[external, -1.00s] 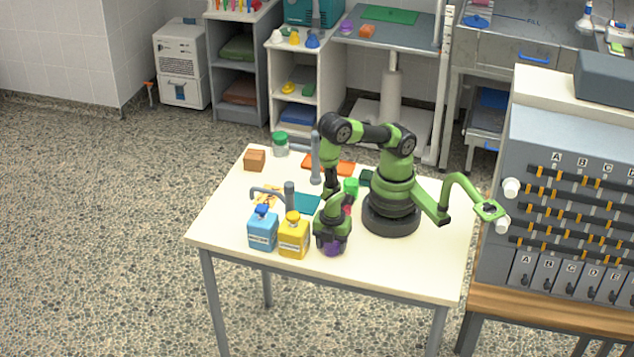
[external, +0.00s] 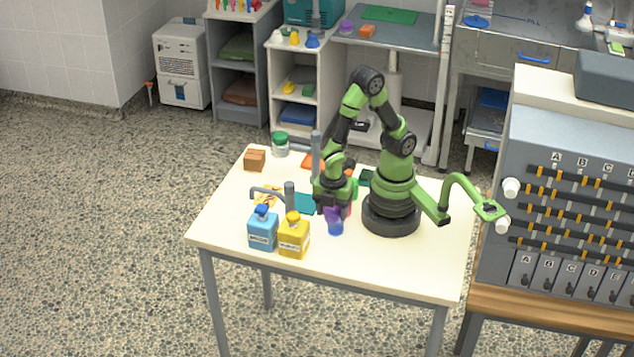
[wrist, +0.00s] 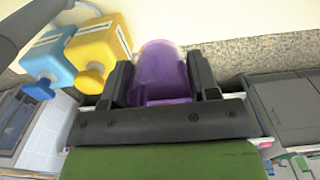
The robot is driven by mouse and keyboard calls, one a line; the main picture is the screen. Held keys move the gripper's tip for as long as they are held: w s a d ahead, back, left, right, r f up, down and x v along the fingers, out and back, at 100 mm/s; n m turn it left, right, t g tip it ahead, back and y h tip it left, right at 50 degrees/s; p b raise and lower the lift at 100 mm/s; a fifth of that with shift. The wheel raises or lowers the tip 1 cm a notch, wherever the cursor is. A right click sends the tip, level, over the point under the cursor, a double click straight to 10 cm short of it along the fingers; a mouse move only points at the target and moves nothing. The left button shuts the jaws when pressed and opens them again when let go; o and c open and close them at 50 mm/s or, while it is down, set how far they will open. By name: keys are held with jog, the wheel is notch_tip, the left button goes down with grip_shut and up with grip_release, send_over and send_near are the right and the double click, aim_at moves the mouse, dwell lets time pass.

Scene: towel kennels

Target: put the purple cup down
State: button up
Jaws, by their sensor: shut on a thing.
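Part of the cup is hidden by the fingers and gripper body. I cannot tell whether its base touches the table or is a little above it.
A yellow bottle (external: 293,238) and a blue bottle (external: 262,231) stand close to the left. A grey tap-like post (external: 290,197) and a teal sheet (external: 306,203) lie behind them. Green and pink items are partly hidden behind my gripper. The table's front right is clear.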

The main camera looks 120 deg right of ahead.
notch_tip(320, 180, up, 10)
jog(key=m, duration=1.8)
send_over(304, 202)
notch_tip(304, 202, down, 16)
jog(key=shift+f, duration=0.2)
jog(key=shift+w+f, duration=0.1)
jog(key=shift+f, duration=2.45)
jog(key=shift+f, duration=0.1)
jog(key=o, duration=0.9)
